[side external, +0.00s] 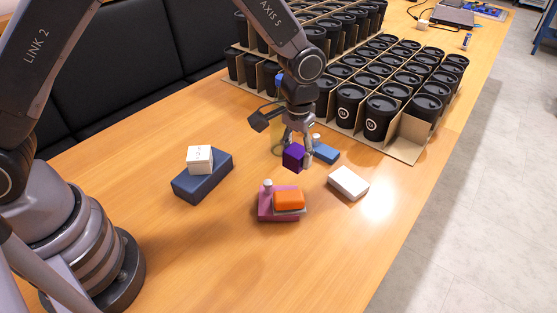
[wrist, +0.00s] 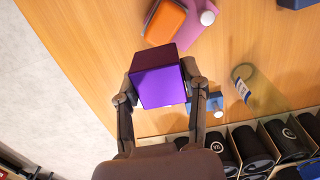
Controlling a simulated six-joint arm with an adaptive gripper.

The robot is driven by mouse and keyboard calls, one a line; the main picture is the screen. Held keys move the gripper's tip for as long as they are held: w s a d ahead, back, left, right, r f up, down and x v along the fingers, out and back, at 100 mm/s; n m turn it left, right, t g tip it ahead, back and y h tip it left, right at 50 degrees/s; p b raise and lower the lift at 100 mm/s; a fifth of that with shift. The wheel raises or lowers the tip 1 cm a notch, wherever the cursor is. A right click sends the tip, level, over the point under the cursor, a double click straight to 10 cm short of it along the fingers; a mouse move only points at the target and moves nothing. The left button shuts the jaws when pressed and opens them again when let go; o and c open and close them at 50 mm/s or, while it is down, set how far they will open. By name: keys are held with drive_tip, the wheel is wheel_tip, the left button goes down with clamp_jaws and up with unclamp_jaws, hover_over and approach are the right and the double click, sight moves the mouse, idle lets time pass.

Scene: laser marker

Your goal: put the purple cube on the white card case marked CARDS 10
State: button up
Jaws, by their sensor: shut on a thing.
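The purple cube (side external: 293,157) is held between the fingers of my gripper (side external: 297,153), above the table. In the wrist view the purple cube (wrist: 160,85) fills the space between both fingertips of my gripper (wrist: 161,88). A plain-looking white box (side external: 348,183) lies flat on the table, to the right of the cube and apart from it. A smaller white box (side external: 200,157) with small print on it sits on a dark blue box (side external: 202,178) at the left. I cannot read CARDS 10 on either white box. Neither shows clearly in the wrist view.
An orange block (side external: 289,200) and a white-capped item rest on a magenta box (side external: 266,208) in front. A blue item (side external: 326,153) lies behind the cube, near a clear container (wrist: 250,82). Dividers with several black cups (side external: 383,112) stand at the back.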

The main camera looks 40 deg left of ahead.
drive_tip(key=w+d+f, duration=0.4)
drive_tip(key=w, duration=0.4)
hover_over(343, 187)
wheel_tip(343, 187, down, 6)
drive_tip(key=shift+r, duration=0.1)
drive_tip(key=shift+f, duration=1.5)
drive_tip(key=shift+f, duration=0.2)
drive_tip(key=o, duration=1.2)
drive_tip(key=shift+r, duration=0.1)
